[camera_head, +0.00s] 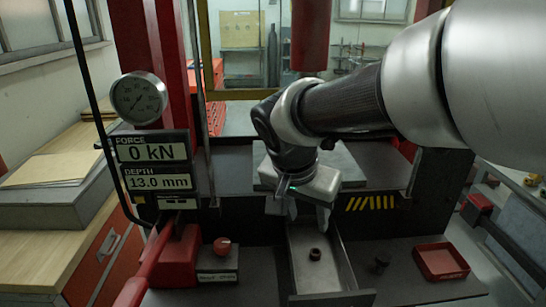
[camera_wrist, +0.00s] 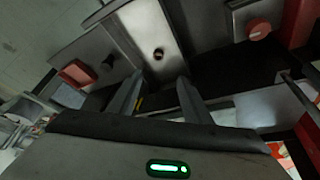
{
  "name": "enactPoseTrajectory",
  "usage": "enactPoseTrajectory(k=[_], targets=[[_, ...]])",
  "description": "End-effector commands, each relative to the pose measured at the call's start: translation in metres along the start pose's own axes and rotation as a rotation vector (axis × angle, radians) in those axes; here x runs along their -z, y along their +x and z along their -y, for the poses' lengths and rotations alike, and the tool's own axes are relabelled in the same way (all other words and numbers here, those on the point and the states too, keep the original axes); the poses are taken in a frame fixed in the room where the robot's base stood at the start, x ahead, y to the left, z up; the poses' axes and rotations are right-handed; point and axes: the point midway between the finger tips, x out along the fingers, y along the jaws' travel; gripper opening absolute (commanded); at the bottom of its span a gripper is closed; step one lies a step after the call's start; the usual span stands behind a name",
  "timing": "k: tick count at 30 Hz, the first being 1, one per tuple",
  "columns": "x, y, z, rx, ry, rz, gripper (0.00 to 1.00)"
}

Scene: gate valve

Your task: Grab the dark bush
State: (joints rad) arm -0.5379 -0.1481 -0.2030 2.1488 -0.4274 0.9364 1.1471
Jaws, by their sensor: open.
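A small dark bush (camera_head: 315,254) with a hole in its top sits in a grey metal tray (camera_head: 299,262) on the press bench. In the wrist view the bush (camera_wrist: 158,53) lies ahead of the gap between my fingers. My gripper (camera_head: 308,213) points down above the back part of the tray, clear of the bush. In the wrist view its two fingers (camera_wrist: 160,78) are apart with nothing between them. A second small dark piece (camera_head: 381,262), knob-like, stands right of the tray; it also shows in the wrist view (camera_wrist: 108,63).
A red open bin (camera_head: 441,262) stands at the right. A block with a red knob (camera_head: 222,246) and a red lever (camera_head: 148,265) are left of the tray. A display (camera_head: 155,165) reads 0 kN and 13.0 mm. A red press ram (camera_head: 310,35) hangs behind my gripper.

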Motion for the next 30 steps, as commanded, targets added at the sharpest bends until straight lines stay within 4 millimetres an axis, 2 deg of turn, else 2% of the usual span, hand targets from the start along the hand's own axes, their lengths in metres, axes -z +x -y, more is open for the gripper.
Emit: enactPoseTrajectory(k=[12, 15, 23, 30], targets=[[-0.002, 0.087, -0.002, -0.007, -0.002, 0.004, 0.45], [-0.001, 0.103, -0.002, -0.005, -0.001, 0.003, 0.45], [-0.002, 0.122, -0.002, -0.004, -0.001, 0.002, 0.45], [-0.004, 0.157, -0.004, -0.005, -0.001, 0.002, 0.45]])
